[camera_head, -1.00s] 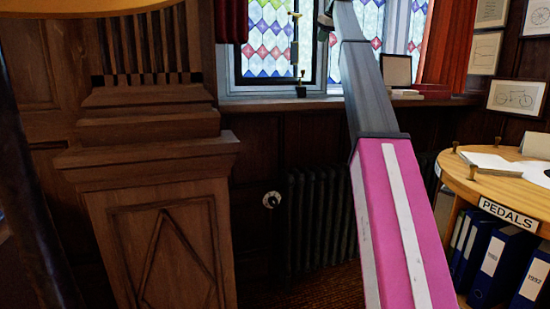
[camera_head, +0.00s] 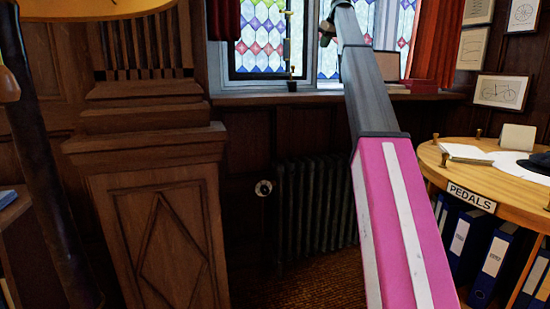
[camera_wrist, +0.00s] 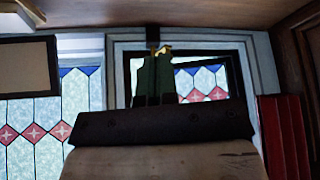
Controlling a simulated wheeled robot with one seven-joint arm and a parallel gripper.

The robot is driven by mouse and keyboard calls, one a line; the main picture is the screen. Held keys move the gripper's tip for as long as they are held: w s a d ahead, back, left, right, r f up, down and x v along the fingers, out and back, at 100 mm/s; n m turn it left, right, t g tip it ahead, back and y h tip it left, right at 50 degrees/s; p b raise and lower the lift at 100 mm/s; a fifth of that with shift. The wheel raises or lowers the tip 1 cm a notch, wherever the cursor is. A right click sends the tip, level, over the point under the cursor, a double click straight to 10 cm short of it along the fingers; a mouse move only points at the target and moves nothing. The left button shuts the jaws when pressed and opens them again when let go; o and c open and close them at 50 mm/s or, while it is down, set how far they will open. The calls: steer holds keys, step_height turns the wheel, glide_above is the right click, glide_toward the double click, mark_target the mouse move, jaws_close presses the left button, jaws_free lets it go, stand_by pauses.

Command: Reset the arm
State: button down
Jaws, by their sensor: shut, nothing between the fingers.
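My arm (camera_head: 395,215), pink with a white stripe and then grey, reaches up from the lower right of the head view towards the window. My gripper (camera_wrist: 156,62) shows in the wrist view as two dark green fingers close together above a dark bar. It is shut and empty, with the leaded window behind it. In the head view the arm's far end shows only as a small dark shape at the top edge, partly cut off.
A carved wooden post (camera_head: 155,215) stands close on the left. A round table (camera_head: 510,195) marked PEDALS, with blue binders (camera_head: 493,262) below, stands at right. A radiator (camera_head: 315,205) lines the panelled wall under the window sill (camera_head: 270,98). Some floor shows between them.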

steer(key=s+a+f+m+g+h, duration=0.1)
steer(key=s+f, duration=0.4)
steer(key=f, duration=1.3)
steer(key=s+a+f+m+g, duration=0.15)
steer(key=s+f, duration=0.35)
steer(key=f, duration=1.3)
steer(key=s+f+m+h, duration=0.15)
steer(key=s+f, duration=0.35)
steer(key=f, duration=1.3)
steer(key=s+f+m+g, duration=0.1)
steer(key=s+f, duration=1.4)
steer(key=s, duration=0.3)
steer(key=s+a+f+m+g, duration=0.1)
steer(key=s+f+m, duration=0.1)
steer(key=s+f, duration=1.4)
steer(key=shift+s+h, duration=0.45)
steer(key=shift+s, duration=0.8)
steer(key=shift+f+g, duration=0.1)
steer(key=shift+g, duration=0.15)
